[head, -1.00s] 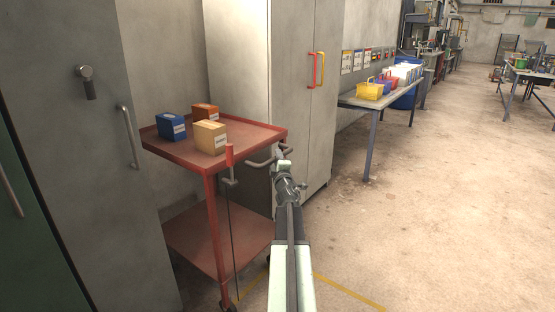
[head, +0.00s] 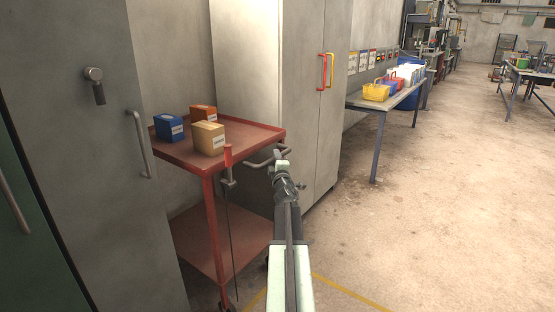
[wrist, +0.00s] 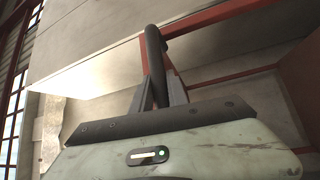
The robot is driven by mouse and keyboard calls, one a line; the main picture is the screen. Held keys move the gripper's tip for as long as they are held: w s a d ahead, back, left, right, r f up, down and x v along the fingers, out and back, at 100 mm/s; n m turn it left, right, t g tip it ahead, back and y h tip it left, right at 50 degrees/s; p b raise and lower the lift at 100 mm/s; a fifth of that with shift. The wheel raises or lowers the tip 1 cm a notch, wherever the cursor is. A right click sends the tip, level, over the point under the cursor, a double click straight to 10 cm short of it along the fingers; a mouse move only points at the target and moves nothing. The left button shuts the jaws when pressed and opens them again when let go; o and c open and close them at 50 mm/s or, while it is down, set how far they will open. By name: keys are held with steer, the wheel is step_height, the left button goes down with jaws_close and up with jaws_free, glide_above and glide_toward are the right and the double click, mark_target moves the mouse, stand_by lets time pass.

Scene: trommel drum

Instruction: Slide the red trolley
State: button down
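The red trolley (head: 228,256) stands at the left between two grey cabinets, with a top tray and a lower shelf. A blue box (head: 168,128), an orange box (head: 203,113) and a tan box (head: 208,138) sit on its top. Its grey handle (head: 260,163) sticks out at the right end. My gripper (head: 281,166) is at the outer part of this handle. In the wrist view, the dark handle bar (wrist: 155,55) lies between the two fingers (wrist: 159,92), which are closed on it. The exact contact is partly hidden.
A grey cabinet (head: 100,190) stands close at the left and hides the trolley's left end. A tall cabinet (head: 290,70) is behind the trolley. A workbench (head: 377,106) with coloured bins is farther back. Yellow lines mark the floor below. The floor at the right (head: 450,210) is clear.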

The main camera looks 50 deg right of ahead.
steer(key=c, duration=1.3)
jaws_free()
steer(key=shift+w+a, duration=0.1)
steer(key=shift+w, duration=0.2)
steer(key=shift+s, duration=0.1)
steer(key=shift+s, duration=0.1)
steer(key=b+v, duration=0.1)
steer(key=v, duration=0.6)
steer(key=shift+s+a, duration=0.25)
steer(key=shift+f, duration=0.15)
